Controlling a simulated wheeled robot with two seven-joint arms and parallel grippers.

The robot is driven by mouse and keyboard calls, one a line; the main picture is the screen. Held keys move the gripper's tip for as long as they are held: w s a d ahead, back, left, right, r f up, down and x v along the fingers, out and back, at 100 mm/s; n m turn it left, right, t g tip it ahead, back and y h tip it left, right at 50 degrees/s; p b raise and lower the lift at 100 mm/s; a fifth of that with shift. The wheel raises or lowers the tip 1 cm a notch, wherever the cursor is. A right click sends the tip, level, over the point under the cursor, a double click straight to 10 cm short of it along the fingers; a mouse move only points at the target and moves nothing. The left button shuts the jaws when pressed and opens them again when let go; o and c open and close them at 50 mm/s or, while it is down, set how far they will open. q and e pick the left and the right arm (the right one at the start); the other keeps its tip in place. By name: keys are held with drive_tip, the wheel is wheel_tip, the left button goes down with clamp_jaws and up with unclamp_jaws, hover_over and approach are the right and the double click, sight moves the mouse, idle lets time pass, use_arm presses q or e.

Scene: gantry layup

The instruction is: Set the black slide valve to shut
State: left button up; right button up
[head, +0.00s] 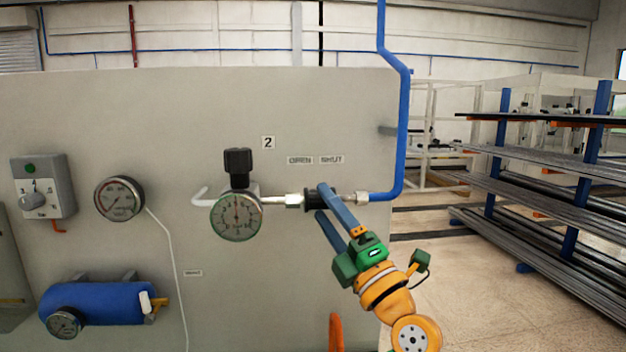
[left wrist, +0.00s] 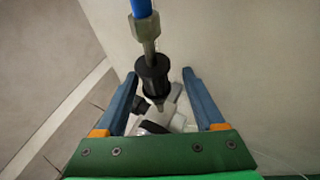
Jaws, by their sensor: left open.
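The black slide valve (left wrist: 153,72) is a ribbed black sleeve on a metal pipe fitting. In the head view the sleeve (head: 310,199) sits on the horizontal line on the grey panel, below the OPEN label (head: 300,160) and SHUT label (head: 332,160), partly hidden by my fingers. In the left wrist view the sleeve lies between the open fingers (left wrist: 159,76), closer to the left finger, with a clear gap to the right one. My right gripper is not in view.
A round gauge (head: 237,216) with a black-capped fitting stands left of the valve. A blue pipe (head: 403,130) rises on the right. Another gauge (head: 119,198), a switch box (head: 43,187) and a blue tank (head: 95,303) are further left. Racks (head: 545,190) stand at right.

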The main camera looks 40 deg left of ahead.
sight(322, 201)
use_arm(q)
drive_tip(key=a+r+p, duration=0.1)
drive_tip(key=a+r, duration=0.1)
drive_tip(key=r, duration=0.1)
drive_tip(key=shift+s+a+p, duration=0.15)
drive_tip(key=shift+s+p, duration=0.05)
drive_tip(key=shift+p, duration=0.2)
drive_tip(key=a, duration=0.1)
drive_tip(key=w+a, duration=0.1)
drive_tip(key=shift+a+p, duration=0.35)
drive_tip(key=shift+a, duration=0.05)
drive_tip(key=shift+d, duration=0.1)
drive_tip(key=shift+d, duration=0.1)
drive_tip(key=c, duration=1.1)
drive_tip(key=shift+s, duration=0.1)
clamp_jaws()
drive_tip(key=shift+r, duration=0.15)
